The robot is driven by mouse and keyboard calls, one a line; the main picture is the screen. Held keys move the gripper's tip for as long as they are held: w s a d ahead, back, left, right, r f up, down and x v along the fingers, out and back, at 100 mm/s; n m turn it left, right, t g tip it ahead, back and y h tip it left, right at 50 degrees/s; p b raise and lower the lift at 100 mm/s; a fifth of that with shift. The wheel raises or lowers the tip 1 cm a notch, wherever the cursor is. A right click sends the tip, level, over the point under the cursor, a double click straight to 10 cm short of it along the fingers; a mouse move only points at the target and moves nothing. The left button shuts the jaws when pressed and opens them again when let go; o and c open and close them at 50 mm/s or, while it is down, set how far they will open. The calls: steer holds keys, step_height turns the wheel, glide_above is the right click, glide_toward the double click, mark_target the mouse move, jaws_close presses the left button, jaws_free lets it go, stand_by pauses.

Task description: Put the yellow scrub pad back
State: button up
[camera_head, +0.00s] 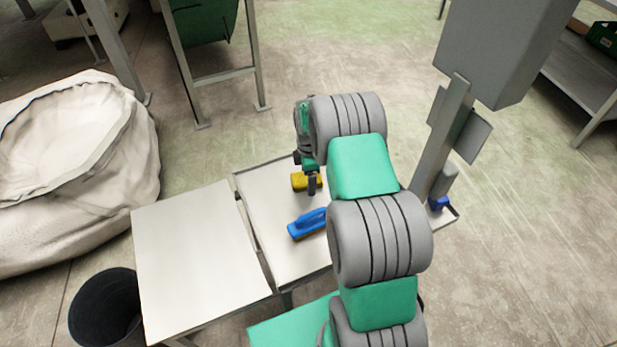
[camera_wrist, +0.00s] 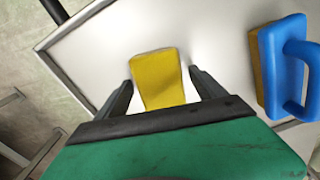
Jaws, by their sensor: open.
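The yellow scrub pad (camera_head: 300,180) lies on the grey metal tray table (camera_head: 262,188), near its far left part. In the wrist view the yellow scrub pad (camera_wrist: 158,78) lies flat between my two fingers, with pale tray surface showing on both sides of it. My gripper (camera_head: 312,186) is directly above or around the pad in the head view, and partly hides it. In the wrist view my gripper (camera_wrist: 160,85) is open, one finger on each side of the pad, apart from it. Its height above the tray is hard to judge.
A blue-handled brush (camera_head: 307,224) lies near the pad; the blue handle (camera_wrist: 270,70) shows at right in the wrist view. A bare pale table (camera_head: 190,255) adjoins on the left. A grey post and box (camera_head: 490,50) stand at right. A white sack (camera_head: 130,140) and black bin (camera_head: 105,310) stand left.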

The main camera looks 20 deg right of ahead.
step_height(320, 180, up, 12)
steer(key=p, duration=0.2)
step_height(320, 180, up, 6)
steer(key=m, duration=0.3)
glide_above(304, 192)
steer(key=s+a+r+m, duration=0.2)
steer(key=s+a+m, duration=0.1)
steer(key=s, duration=0.4)
steer(key=s+a+r+m+t, duration=0.1)
steer(key=s+a+r+m, duration=0.1)
steer(key=s+m, duration=0.3)
steer(key=s+a+r+m+t, duration=0.1)
steer(key=s+a+m, duration=0.3)
steer(key=s, duration=0.5)
steer(key=shift+r+m, duration=0.4)
steer(key=shift+r, duration=0.2)
steer(key=shift+a, duration=0.1)
step_height(304, 192, up, 19)
steer(key=t+p, duration=0.1)
steer(key=p, duration=1.6)
steer(key=shift+w+a+r, duration=0.15)
steer(key=shift+w+a, duration=0.05)
steer(key=shift+w, duration=0.25)
